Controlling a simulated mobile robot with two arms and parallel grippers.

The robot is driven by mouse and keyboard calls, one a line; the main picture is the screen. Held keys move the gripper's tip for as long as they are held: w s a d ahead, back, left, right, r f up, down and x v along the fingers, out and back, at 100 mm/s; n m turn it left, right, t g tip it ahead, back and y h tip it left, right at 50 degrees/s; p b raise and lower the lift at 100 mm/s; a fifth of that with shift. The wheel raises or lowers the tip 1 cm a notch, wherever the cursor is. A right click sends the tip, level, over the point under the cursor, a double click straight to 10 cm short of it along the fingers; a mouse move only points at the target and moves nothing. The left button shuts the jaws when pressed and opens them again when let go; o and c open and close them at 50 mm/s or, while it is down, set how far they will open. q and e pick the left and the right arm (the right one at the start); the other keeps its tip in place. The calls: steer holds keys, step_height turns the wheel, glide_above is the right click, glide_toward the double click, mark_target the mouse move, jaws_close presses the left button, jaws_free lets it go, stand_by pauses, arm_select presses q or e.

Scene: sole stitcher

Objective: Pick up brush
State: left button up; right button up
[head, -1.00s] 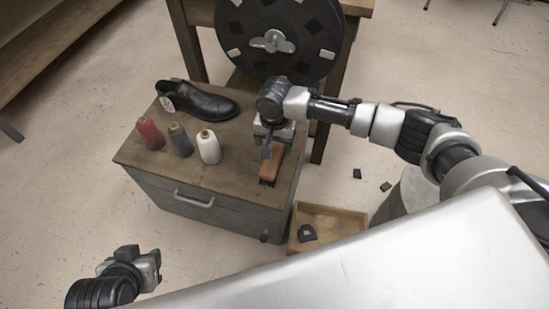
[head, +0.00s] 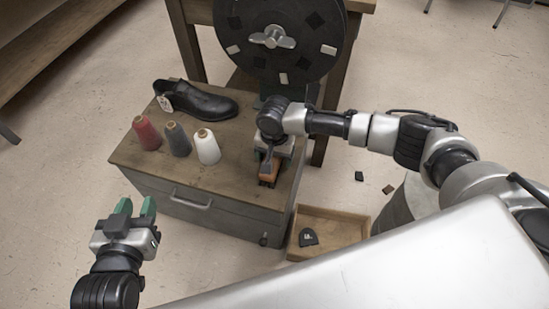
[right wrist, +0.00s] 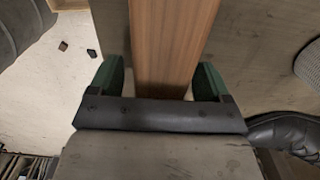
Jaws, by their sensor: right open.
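The brush (head: 268,171) has a brown wooden back and lies on the right side of the cabinet top in the head view. In the right wrist view its wooden back (right wrist: 170,45) runs between the two green fingers. My right gripper (right wrist: 160,82) is open, with one finger on each side of the brush; whether they touch it I cannot tell. In the head view my right gripper (head: 267,162) hides much of the brush. My left gripper (head: 132,207) is open and empty, left of the cabinet's front, with green fingers pointing up.
The cabinet top (head: 150,165) holds red, grey and white thread cones (head: 207,147) and a black shoe (head: 195,101). A large dark wheel (head: 280,40) stands behind. An open wooden box (head: 340,228) sits on the floor at right.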

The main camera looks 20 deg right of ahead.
steer(key=shift+c, duration=0.4)
steer(key=c, duration=0.9)
steer(key=shift+c, duration=0.4)
steer(key=shift+r, duration=0.1)
